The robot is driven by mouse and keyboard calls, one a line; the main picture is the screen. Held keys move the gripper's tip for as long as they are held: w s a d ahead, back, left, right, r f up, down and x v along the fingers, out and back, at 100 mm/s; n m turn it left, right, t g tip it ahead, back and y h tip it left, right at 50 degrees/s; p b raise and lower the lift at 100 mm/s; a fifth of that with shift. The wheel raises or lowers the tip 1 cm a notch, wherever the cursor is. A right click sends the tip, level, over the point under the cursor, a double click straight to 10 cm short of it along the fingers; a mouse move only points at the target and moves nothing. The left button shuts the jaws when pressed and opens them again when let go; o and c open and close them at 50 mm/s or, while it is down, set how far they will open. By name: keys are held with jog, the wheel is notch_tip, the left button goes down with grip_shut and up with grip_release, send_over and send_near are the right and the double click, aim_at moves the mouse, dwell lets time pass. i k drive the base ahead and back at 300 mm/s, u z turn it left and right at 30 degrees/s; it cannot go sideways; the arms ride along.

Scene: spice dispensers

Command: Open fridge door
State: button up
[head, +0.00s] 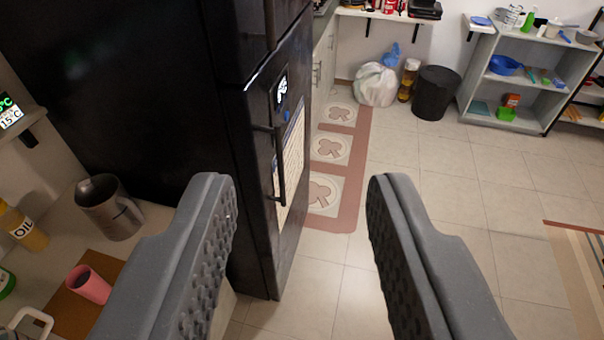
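The black fridge (150,80) fills the left and centre-left of the view. Its front door (291,215) faces right and looks closed. A black vertical bar handle (279,165) stands out from the door, beside a paper sheet (292,150) and a small label. My gripper (295,195) is open and empty, its two grey padded fingers wide apart in the foreground. The handle appears in the gap between the fingers, nearer the left one, and beyond them. I see no contact with it. The left finger hides part of the fridge's lower side.
At left, a counter holds a metal cup (110,207), an oil bottle (22,226) and a pink cup (89,284). Tiled floor (410,180) is free right of the fridge. A patterned mat (340,165), black bin (436,92), white bag (376,84) and grey shelf (520,75) lie farther back.

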aim_at(247, 106)
jog(key=u, duration=0.1)
jog(key=i, duration=1.15)
jog(key=z, duration=0.5)
